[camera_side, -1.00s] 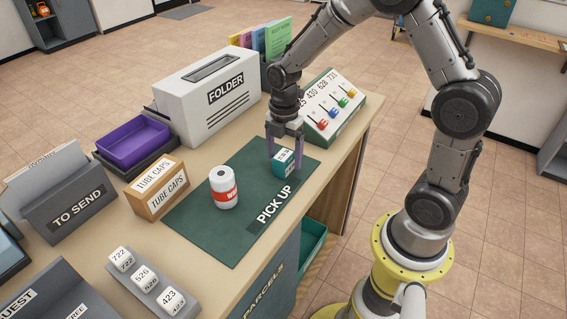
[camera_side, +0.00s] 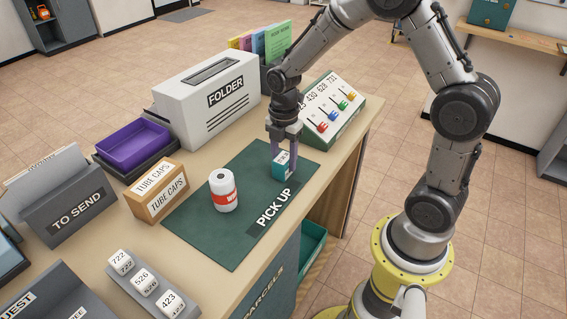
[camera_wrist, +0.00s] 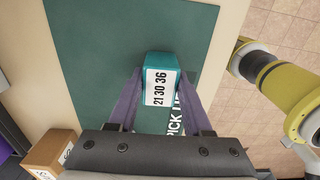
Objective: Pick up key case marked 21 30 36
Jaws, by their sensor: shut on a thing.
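The key case (camera_side: 282,165) is a small teal box with a white label, on the green pick-up mat (camera_side: 236,244) near its far right end. In the wrist view the key case (camera_wrist: 159,77) shows the label "21 30 36". My gripper (camera_side: 283,170) points down over it with its purple fingers on either side. In the wrist view my gripper (camera_wrist: 160,84) is shut on the key case. I cannot tell whether the case is lifted clear of the mat.
A white jar with a red band (camera_side: 223,191) stands on the mat to the left. The mat's near end is clear.

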